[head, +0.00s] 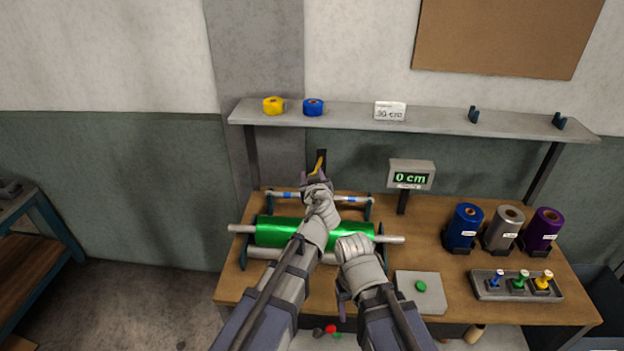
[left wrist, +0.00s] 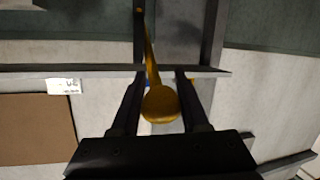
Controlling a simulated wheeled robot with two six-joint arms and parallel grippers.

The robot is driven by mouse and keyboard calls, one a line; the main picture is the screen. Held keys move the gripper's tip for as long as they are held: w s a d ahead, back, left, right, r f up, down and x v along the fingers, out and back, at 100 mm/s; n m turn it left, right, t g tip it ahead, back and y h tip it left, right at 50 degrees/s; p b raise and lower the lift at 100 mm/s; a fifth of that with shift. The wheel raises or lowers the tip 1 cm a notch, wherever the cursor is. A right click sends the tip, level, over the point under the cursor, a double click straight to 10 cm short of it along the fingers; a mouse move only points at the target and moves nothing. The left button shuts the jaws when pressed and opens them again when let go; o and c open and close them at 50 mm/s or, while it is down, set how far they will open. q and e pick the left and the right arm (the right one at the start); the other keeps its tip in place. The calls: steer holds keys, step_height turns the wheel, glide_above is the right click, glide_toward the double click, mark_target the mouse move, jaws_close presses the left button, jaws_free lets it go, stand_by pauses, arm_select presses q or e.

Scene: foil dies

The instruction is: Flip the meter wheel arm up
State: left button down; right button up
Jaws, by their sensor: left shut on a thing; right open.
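The meter wheel arm (head: 319,164) is a thin yellow lever beside a dark upright post behind the green foil roll. It points up with a slight tilt in the head view. My left gripper (head: 317,181) is at its lower visible part. In the left wrist view, the yellow arm's round knob (left wrist: 160,104) lies between the two fingers of my left gripper (left wrist: 161,78), which is shut on it. The meter wheel itself is hidden by my left arm. My right gripper (head: 343,290) is open and empty in front of the green roll; its fingers are small and partly hidden.
The green foil roll (head: 283,232) lies on a stand, with a thinner rod (head: 280,196) behind it. A display (head: 411,176) reads 0 cm. Blue, silver and purple rolls (head: 545,230) stand at right, near a tray of small dies (head: 490,293). A shelf (head: 350,114) runs above.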

arm_select(q)
steer(key=shift+w+a+r+p, duration=0.1)
steer(key=shift+w+r+p, duration=0.25)
steer(key=shift+r, duration=0.2)
steer(key=shift+w+d+r+p, duration=0.1)
steer(key=shift+w+r+p, duration=0.2)
steer(key=shift+r+p, duration=0.25)
steer(key=shift+w+a+r+p, duration=0.1)
steer(key=shift+w+r+p, duration=0.25)
steer(key=shift+r, duration=0.25)
